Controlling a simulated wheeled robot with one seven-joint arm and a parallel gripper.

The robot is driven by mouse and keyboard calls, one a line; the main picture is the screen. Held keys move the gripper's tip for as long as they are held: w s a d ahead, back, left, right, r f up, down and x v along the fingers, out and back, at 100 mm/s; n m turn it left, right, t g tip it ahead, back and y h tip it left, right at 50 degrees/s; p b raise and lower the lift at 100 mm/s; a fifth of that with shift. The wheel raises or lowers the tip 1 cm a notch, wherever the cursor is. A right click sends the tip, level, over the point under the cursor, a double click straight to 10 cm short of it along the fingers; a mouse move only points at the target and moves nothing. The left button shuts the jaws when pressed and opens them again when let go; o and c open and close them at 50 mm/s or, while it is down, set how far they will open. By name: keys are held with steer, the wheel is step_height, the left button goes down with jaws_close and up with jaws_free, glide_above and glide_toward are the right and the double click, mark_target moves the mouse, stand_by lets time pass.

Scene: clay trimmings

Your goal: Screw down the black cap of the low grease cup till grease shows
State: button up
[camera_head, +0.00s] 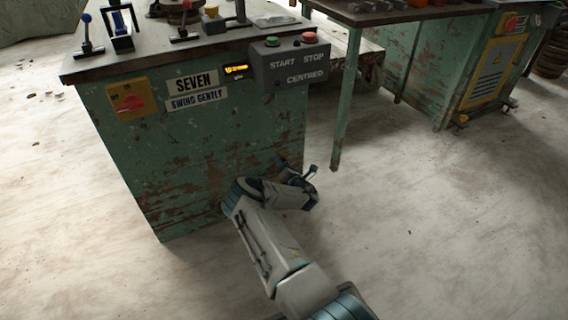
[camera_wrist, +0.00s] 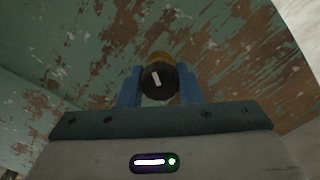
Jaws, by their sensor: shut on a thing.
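The black cap (camera_wrist: 157,81) of the low grease cup is in the middle of the wrist view, with a pale mark on its face. The brass-coloured cup body (camera_wrist: 159,58) shows just behind it, against the worn green panel. My gripper (camera_wrist: 158,92) has its two blue fingers shut on the cap, one on each side. In the head view my gripper (camera_head: 312,172) is low beside the right edge of the green cabinet, and the cup is hidden there. I cannot make out any grease around the cap.
The green cabinet (camera_head: 190,150) with peeling paint stands by my arm. It carries a START/STOP box (camera_head: 292,62), a red switch on a yellow plate (camera_head: 130,100) and levers on top. A table leg (camera_head: 347,110) stands right of my gripper. The floor (camera_head: 440,220) at right is clear.

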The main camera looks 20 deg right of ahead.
steer(key=shift+s+d+f, duration=0.1)
steer(key=shift+s+d, duration=0.05)
steer(key=m, duration=0.4)
steer(key=shift+m+p, duration=0.3)
steer(key=shift+m, duration=0.1)
steer(key=m, duration=0.4)
steer(key=shift+a+m, duration=0.3)
steer(key=m, duration=0.5)
steer(key=shift+a+r+m, duration=0.1)
steer(key=shift+r+m, duration=0.1)
steer(key=shift+m, duration=1.9)
